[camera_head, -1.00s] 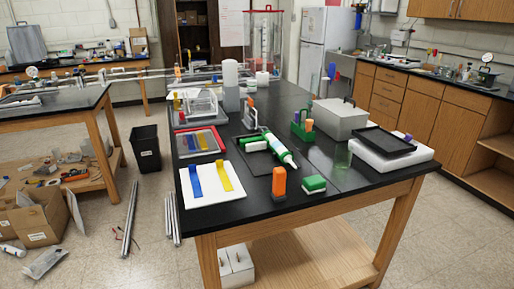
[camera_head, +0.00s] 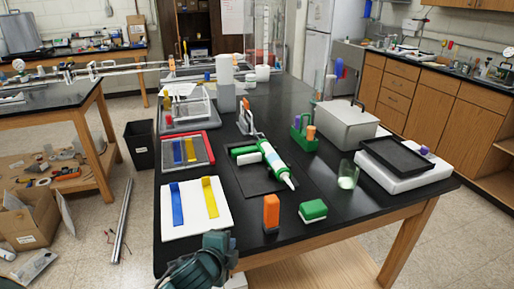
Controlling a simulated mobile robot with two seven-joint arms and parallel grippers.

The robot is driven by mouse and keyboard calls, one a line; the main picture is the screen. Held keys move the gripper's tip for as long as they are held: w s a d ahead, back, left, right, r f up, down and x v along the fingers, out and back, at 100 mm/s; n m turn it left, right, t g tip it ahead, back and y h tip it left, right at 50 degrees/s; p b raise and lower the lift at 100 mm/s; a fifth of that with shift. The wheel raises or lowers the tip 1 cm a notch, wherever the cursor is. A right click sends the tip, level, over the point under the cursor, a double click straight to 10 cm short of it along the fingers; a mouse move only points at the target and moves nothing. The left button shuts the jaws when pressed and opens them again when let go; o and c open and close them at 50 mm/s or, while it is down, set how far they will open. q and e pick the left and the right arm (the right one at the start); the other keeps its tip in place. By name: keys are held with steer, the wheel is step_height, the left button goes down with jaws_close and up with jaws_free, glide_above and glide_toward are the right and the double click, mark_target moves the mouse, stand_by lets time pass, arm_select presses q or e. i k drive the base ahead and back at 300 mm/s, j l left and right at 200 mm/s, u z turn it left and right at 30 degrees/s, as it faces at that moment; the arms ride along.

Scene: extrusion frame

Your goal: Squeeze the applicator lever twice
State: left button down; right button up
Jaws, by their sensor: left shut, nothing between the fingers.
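The applicator (camera_head: 272,158) is a green-and-white tube with a pale pointed nozzle, lying on a dark mat (camera_head: 240,182) on the black table. Its nozzle points toward the front right. A green-and-white block (camera_head: 244,151) sits against its left side. I cannot clearly make out the lever; a grey upright part with an orange top (camera_head: 245,120) stands just behind the tube. My left gripper (camera_head: 214,243), dark teal, is at the bottom of the view by the table's front edge. It is shut and empty, well apart from the applicator. My right gripper is not in view.
A white board with blue and yellow strips (camera_head: 196,226) lies on the left. An orange block (camera_head: 271,212) and a green sponge-like block (camera_head: 313,210) stand at the front. A glass beaker (camera_head: 348,175), green rack (camera_head: 303,135), grey box (camera_head: 345,122) and black tray (camera_head: 398,158) are on the right.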

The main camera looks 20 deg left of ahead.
mark_target(247, 159)
steer(key=i, duration=0.9)
